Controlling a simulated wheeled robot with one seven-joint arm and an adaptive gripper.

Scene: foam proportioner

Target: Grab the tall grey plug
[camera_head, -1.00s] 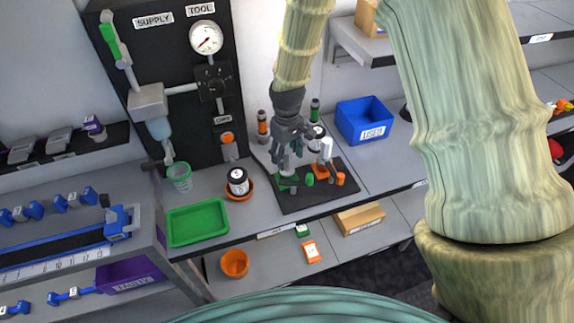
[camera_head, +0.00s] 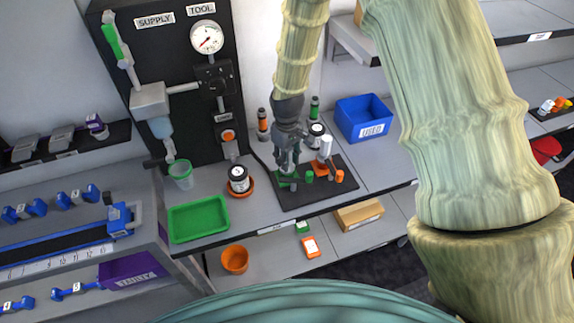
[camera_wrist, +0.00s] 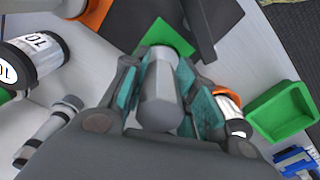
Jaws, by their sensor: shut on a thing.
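The tall grey plug is a smooth grey cylinder (camera_wrist: 158,92), seen between the two fingers in the wrist view. My gripper (camera_wrist: 160,100) is shut on it, with a teal-padded finger on either side. A green base (camera_wrist: 166,36) shows just beyond the plug's far end. In the head view my gripper (camera_head: 287,168) points down over the green base (camera_head: 287,181) on the black mat (camera_head: 310,196). The plug is mostly hidden by the fingers there. I cannot tell whether it still touches the base.
Short green (camera_head: 309,177) and orange (camera_head: 340,177) plugs stand in front. A black-and-white jar (camera_head: 239,180), a green tray (camera_head: 198,221) and a blue bin (camera_head: 364,119) are around. The dark supply panel stands behind left.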

